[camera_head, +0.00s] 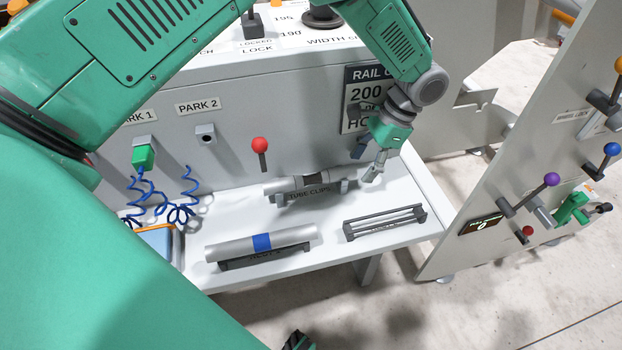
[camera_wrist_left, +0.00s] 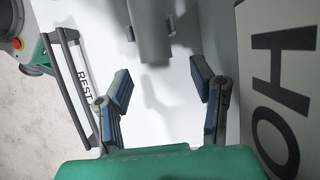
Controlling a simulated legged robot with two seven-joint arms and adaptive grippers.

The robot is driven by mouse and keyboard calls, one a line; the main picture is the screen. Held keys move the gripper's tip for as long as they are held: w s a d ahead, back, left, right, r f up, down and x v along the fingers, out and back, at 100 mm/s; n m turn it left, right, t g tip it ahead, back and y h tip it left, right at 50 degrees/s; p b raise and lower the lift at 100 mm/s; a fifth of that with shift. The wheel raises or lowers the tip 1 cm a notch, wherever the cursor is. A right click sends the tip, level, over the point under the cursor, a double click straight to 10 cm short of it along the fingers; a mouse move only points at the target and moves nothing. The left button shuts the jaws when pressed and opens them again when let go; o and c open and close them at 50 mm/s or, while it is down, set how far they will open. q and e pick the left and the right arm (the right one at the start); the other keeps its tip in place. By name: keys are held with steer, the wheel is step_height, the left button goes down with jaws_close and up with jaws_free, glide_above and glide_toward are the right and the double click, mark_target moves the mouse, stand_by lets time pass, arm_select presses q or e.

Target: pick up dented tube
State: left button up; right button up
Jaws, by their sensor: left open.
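One grey tube (camera_head: 283,187) lies in the dark holder marked TUBE CLIPS (camera_head: 310,197) at the back of the white shelf, with a dark band near its middle. Another grey tube with a blue band (camera_head: 225,249) lies in a front cradle (camera_head: 265,259). I cannot make out a dent on either. My left gripper (camera_head: 366,165) is open and empty, just right of the back tube. In the left wrist view, its spread fingers (camera_wrist_left: 162,82) have a grey tube end (camera_wrist_left: 151,35) ahead, between them and apart. A dark part at the head view's bottom edge may be my right gripper.
An empty dark rack (camera_head: 385,222), marked REST in the wrist view (camera_wrist_left: 72,85), stands at the shelf's right. A red-knobbed lever (camera_head: 260,146) sticks out behind the back tube. Blue coiled cords (camera_head: 180,212) hang at left. A lever panel (camera_head: 545,170) stands at right.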

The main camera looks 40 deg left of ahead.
mark_target(331, 170)
arm_select(q)
steer(key=shift+s+a, duration=0.85)
steer(key=shift+s, duration=0.05)
steer(key=s+a, duration=0.1)
steer(key=s+a+b, duration=0.1)
steer(key=s+a, duration=0.1)
steer(key=s, duration=0.1)
steer(key=shift+f, duration=0.25)
steer(key=shift+a+f+b, duration=0.2)
steer(key=shift+f+b, duration=0.2)
steer(key=shift+r, duration=0.1)
steer(key=shift+c, duration=0.3)
steer(key=shift+d, duration=0.1)
jaws_close()
